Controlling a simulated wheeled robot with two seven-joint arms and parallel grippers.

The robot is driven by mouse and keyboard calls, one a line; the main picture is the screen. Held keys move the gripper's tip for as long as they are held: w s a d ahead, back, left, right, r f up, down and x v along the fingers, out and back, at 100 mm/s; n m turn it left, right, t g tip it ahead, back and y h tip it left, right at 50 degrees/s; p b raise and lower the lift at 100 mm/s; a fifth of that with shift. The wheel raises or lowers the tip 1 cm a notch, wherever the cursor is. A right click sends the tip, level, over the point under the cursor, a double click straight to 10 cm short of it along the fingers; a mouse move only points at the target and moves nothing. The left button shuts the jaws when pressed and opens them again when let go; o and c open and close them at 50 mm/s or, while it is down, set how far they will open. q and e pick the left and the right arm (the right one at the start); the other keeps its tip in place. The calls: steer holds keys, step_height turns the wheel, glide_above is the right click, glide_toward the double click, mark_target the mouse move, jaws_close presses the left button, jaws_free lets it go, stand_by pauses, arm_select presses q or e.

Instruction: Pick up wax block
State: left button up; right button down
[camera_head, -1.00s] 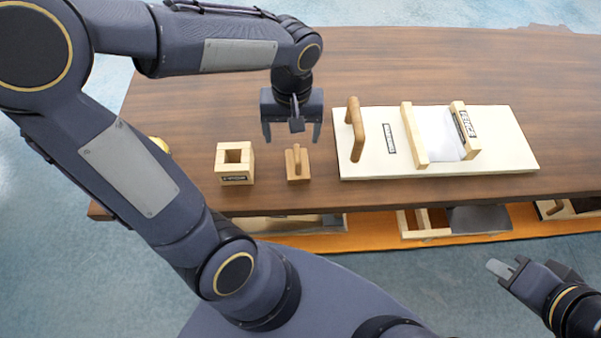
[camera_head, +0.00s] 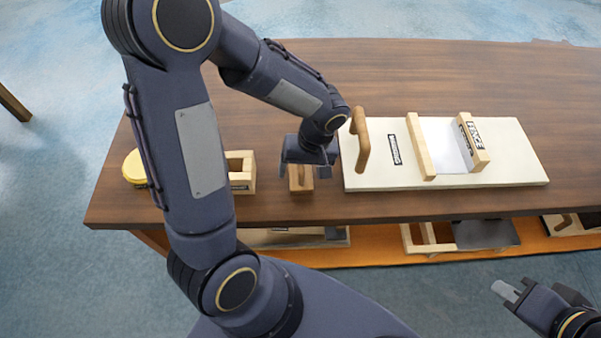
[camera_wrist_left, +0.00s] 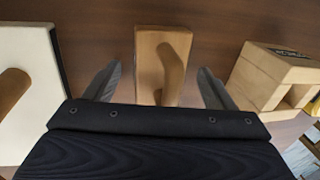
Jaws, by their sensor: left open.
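A small wooden block with an upright handle (camera_head: 296,186) sits near the table's front edge. No label on it is visible; I take it as the wax block. It also shows in the left wrist view (camera_wrist_left: 150,58), with its rounded handle toward the camera. My left gripper (camera_head: 305,172) is open above it, and in the left wrist view its two fingers (camera_wrist_left: 160,78) stand on either side of the block, apart from it. I cannot tell the exact height gap. My right gripper (camera_head: 518,288) hangs at the lower right, away from the table, holding nothing visible.
A square wooden frame box (camera_head: 242,184) stands left of the block, partly behind my left arm. A yellow round item (camera_head: 134,167) lies further left. A cream board (camera_head: 400,182) with a handle and wooden bars lies to the right. The back of the table (camera_head: 430,75) is clear.

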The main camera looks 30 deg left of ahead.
arm_select(q)
steer(key=shift+c, duration=0.4)
steer(key=c, duration=1)
steer(key=shift+r, duration=0.2)
steer(key=shift+r, duration=0.2)
step_height(320, 180, up, 2)
steer(key=shift+r, duration=0.15)
steer(key=s+d+r, duration=0.1)
steer(key=d+r, duration=0.2)
steer(key=d, duration=0.1)
steer(key=s+d+r, duration=0.2)
steer(key=d+r, duration=0.1)
steer(key=d, duration=0.1)
steer(key=s+d+r, duration=0.1)
steer(key=d+r, duration=0.3)
steer(key=d, duration=0.1)
steer(key=shift+s+d, duration=0.1)
steer(key=shift+s, duration=0.3)
